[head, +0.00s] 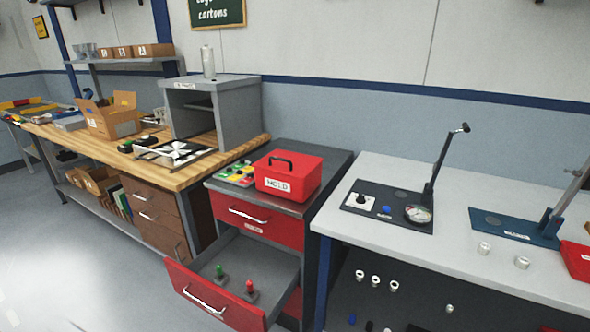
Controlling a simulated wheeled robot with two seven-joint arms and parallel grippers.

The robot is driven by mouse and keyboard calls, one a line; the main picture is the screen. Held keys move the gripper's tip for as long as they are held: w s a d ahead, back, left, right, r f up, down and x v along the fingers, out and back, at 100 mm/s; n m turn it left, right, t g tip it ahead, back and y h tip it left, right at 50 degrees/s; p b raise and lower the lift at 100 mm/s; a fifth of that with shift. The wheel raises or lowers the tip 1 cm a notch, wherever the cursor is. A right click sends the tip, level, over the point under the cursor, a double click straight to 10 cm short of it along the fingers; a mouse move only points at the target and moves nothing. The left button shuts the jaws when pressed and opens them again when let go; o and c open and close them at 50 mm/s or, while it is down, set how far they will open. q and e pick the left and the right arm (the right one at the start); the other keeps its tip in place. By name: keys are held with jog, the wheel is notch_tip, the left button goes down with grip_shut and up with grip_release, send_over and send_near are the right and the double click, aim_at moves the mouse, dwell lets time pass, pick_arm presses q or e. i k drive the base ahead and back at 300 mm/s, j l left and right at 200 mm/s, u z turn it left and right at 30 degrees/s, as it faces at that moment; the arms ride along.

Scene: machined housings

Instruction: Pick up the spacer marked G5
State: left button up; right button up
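No marking G5 can be read at this size. Two small pale cylinders, one on the left (484,248) and one on the right (522,262), stand on the light grey table (460,264) at the right. Several small white ring-like parts (376,281) sit on the dark shelf under that table, with another small pale part (449,308) further right. I cannot tell which of these, if any, is the spacer. Neither of my grippers is in view.
A black gauge stand (392,215) and a blue stand (515,232) are on the grey table. A red HOLD box (289,176) sits on the cabinet. Its lower drawer (204,297) is pulled out into the floor space. A wooden bench (78,143) is at left; floor there is clear.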

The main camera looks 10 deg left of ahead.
aim_at(522, 263)
jog(key=u, duration=1.2)
jog(key=z, duration=2.45)
jog(key=i+z, duration=0.2)
jog(key=i, duration=0.15)
jog(key=i+j+z, duration=0.2)
jog(key=i, duration=0.15)
